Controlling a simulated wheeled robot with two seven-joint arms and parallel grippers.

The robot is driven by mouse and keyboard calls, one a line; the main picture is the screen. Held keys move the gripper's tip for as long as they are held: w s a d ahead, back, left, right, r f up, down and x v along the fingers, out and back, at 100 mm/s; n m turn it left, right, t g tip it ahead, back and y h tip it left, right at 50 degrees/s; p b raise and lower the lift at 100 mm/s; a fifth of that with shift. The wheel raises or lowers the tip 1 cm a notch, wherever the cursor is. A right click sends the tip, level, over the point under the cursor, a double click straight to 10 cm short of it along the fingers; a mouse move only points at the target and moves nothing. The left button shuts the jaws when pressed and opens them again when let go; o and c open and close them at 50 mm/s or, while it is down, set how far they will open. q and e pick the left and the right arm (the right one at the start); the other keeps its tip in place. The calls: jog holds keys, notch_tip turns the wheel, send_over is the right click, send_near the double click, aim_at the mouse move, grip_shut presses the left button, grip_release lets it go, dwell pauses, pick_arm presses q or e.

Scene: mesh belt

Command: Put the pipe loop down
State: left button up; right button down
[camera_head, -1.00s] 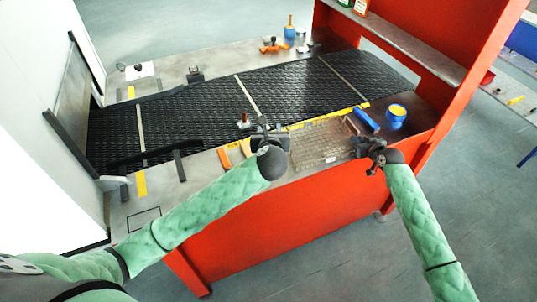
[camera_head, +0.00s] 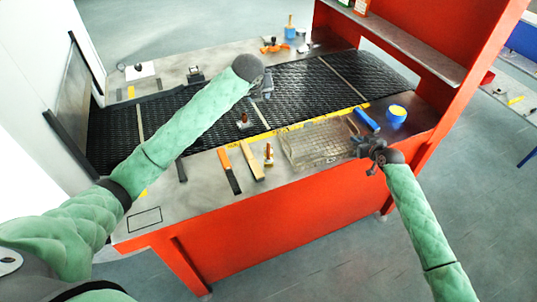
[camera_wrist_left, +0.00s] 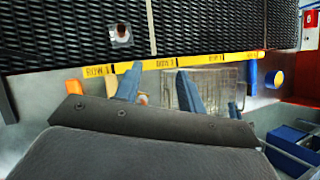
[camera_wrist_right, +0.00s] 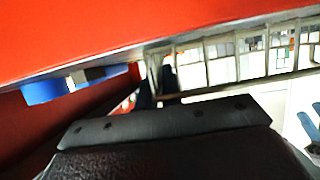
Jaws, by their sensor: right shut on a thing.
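I cannot pick out a pipe loop with certainty. My right gripper (camera_head: 364,147) is at the right end of a clear-grey wire basket (camera_head: 318,147) on the counter's front strip. Its fingers are close together at the basket's bars (camera_wrist_right: 215,68) in the right wrist view, shut on the basket. My left gripper (camera_head: 264,88) is empty above the black mesh belt (camera_head: 300,90). Its blue fingers stand apart in the left wrist view (camera_wrist_left: 159,88). A small brown-topped piece (camera_head: 268,154) stands upright left of the basket. A similar piece (camera_head: 243,121) stands on the belt.
A blue bar (camera_head: 367,120) and a blue-and-yellow tub (camera_head: 396,115) are right of the basket. A red upright frame (camera_head: 447,85) bounds the right. The marked square (camera_head: 144,220) at front left is empty.

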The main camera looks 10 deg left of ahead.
aim_at(268, 144)
pick_arm(q)
jog(key=s+d+f+g, duration=0.1)
jog(key=s+f+g, duration=0.1)
jog(key=f, duration=0.1)
jog(key=s+d+f+m+g+h, duration=0.1)
jog(key=s+f+g, duration=0.1)
jog(key=s+f, duration=0.1)
jog(key=s+d+f+g+h, duration=0.1)
jog(key=s+f+g, duration=0.1)
jog(key=f, duration=0.3)
jog(key=shift+s+d, duration=0.15)
jog(key=shift+d+f, duration=0.25)
jog(key=shift+f, duration=0.6)
jog(key=shift+d+f, duration=0.25)
jog(key=shift+f, duration=0.6)
jog(key=shift+d+f, duration=0.25)
jog(key=shift+f, duration=0.6)
grip_shut()
